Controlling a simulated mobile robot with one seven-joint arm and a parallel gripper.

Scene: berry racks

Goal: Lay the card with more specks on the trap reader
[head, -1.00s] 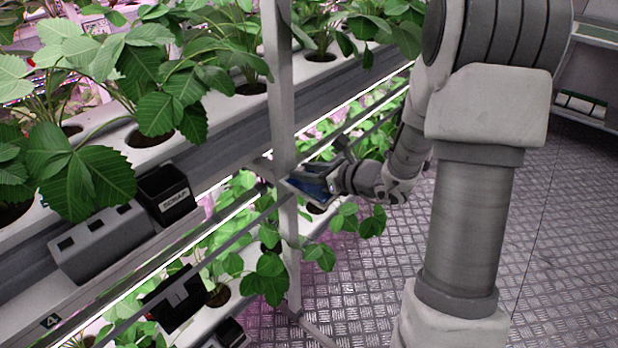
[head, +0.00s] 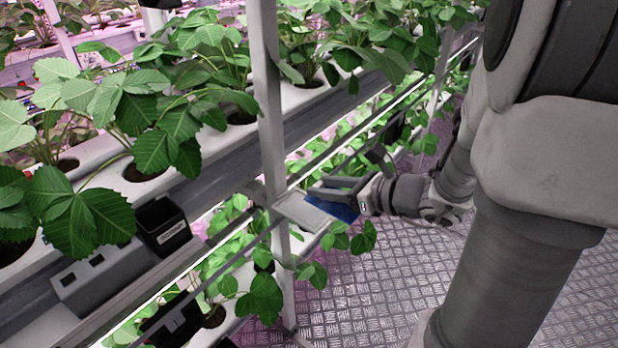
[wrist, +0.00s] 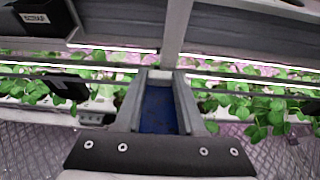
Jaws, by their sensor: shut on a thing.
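My gripper (head: 328,200) is shut on a blue card (head: 343,211), held beside the upright rack post. In the wrist view the card (wrist: 159,108) lies between the two fingers, with a pale strip at its far end; its faint dark marks are too small to count. A pale grey flat piece (head: 300,211) shows at the card's far end in the head view; I cannot tell what it belongs to. A grey box with dark slots (head: 105,278) sits on the rack ledge at left; I cannot tell if it is the trap reader. No second card is clearly visible.
A black open bin (head: 163,228) with a white label stands beside the grey box. The rack post (head: 268,110) rises close to my gripper. Strawberry plants (head: 160,110) fill the upper gutter, with more below. A dark panel (head: 175,322) hangs lower left. The metal floor (head: 350,290) at right is clear.

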